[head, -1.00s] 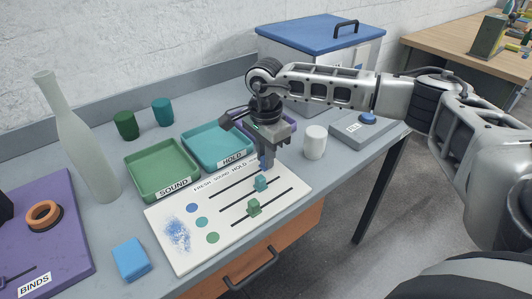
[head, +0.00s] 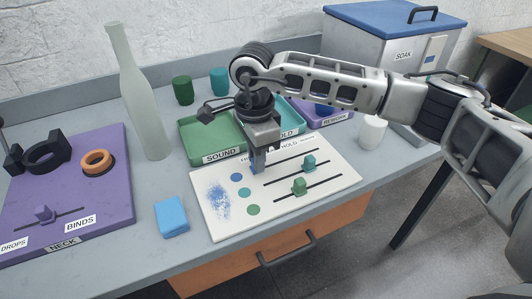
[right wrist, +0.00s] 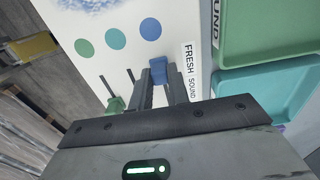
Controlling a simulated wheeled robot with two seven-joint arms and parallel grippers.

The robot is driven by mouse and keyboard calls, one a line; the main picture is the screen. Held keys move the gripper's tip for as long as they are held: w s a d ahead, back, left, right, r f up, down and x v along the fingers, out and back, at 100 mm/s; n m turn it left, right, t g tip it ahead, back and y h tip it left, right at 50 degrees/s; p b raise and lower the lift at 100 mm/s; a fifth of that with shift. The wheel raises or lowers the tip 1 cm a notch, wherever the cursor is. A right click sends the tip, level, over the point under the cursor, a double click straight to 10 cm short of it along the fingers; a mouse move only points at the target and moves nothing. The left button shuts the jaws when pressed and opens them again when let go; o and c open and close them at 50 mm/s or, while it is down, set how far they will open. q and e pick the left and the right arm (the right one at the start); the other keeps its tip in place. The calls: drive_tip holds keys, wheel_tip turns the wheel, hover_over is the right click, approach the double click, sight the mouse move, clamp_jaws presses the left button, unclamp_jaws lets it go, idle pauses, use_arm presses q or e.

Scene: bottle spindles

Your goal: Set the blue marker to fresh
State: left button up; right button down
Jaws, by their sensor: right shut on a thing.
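A white board (head: 215,222) carries three slots with FRESH, SOUND and HOLD lettering, and blue, teal and green dots at its left. My right gripper (head: 257,168) is shut on the blue marker (right wrist: 158,70), which the fingers mostly hide in the head view. The marker stands at the left end of the top slot, beside the blue dot (head: 236,177) and next to the word FRESH (right wrist: 189,62). The teal marker (head: 309,163) and the green marker (head: 299,187) sit along the other two slots. My left gripper is not in view.
A blue block (head: 171,217) lies left of the board. The green SOUND tray (head: 194,148) and teal HOLD tray stand behind it. A white cup (head: 373,132) is at right, a tall bottle (head: 142,100) and a purple panel (head: 120,195) at left.

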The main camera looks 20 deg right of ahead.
drive_tip(key=shift+a, duration=0.2)
drive_tip(key=c, duration=1.3)
unclamp_jaws()
drive_tip(key=shift+a, duration=0.1)
drive_tip(key=shift+r, duration=0.15)
drive_tip(key=shift+r, duration=0.35)
wheel_tip(320, 180, up, 15)
drive_tip(key=shift+r+b, duration=0.1)
drive_tip(key=shift+b, duration=0.5)
